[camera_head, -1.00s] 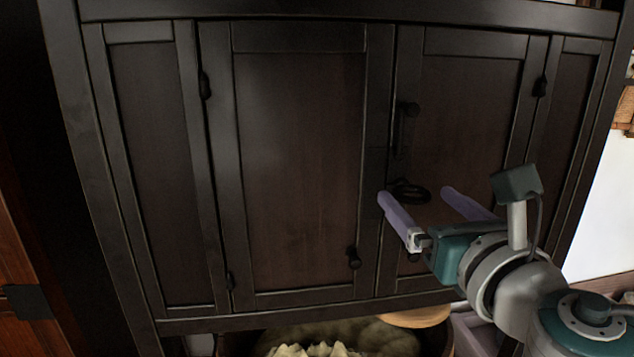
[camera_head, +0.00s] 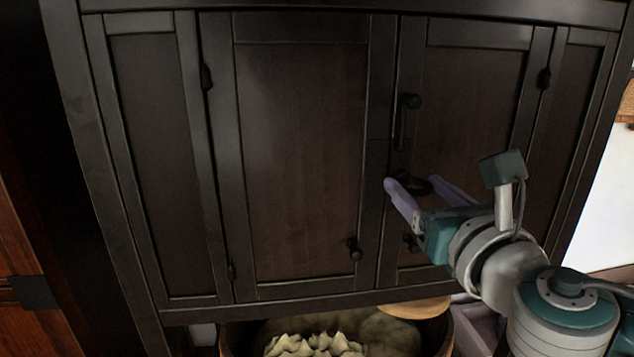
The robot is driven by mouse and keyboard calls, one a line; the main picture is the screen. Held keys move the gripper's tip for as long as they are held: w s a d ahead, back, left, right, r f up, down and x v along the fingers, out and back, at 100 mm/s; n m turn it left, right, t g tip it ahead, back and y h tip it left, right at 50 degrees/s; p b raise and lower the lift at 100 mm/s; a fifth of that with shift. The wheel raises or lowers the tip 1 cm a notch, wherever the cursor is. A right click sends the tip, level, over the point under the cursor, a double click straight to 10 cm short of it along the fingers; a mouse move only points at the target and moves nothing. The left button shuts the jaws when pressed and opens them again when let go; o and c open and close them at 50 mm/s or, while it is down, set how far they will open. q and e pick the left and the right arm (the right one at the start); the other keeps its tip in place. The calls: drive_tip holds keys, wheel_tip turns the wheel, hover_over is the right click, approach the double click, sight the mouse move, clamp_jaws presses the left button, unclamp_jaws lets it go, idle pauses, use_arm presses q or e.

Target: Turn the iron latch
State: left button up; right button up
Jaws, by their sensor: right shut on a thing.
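The iron latch (camera_head: 414,184) is a small dark piece on the right door of the dark wooden cabinet (camera_head: 300,165), near the seam between the two doors and below a vertical handle (camera_head: 407,118). My right gripper (camera_head: 410,184) comes in from the lower right. Its two lilac fingers are on either side of the latch and are shut on it. The fingers hide part of the latch. My left gripper is not in view.
A white wall shows at the far right.

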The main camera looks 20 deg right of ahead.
drive_tip(key=c, duration=0.4)
drive_tip(key=shift+m, duration=0.3)
drive_tip(key=m+b, duration=0.1)
drive_tip(key=m, duration=0.1)
drive_tip(key=shift+d+f+m+b, duration=0.1)
drive_tip(key=shift+f+m+b, duration=0.05)
drive_tip(key=shift+m+b, duration=0.2)
drive_tip(key=m+b, duration=0.2)
drive_tip(key=m, duration=0.3)
drive_tip(key=shift+m, duration=0.25)
drive_tip(key=m+b, duration=0.1)
drive_tip(key=m, duration=0.3)
drive_tip(key=shift+d+b, duration=0.1)
drive_tip(key=shift+b, duration=0.25)
drive_tip(key=shift+m+b, duration=0.4)
drive_tip(key=shift+m, duration=2.1)
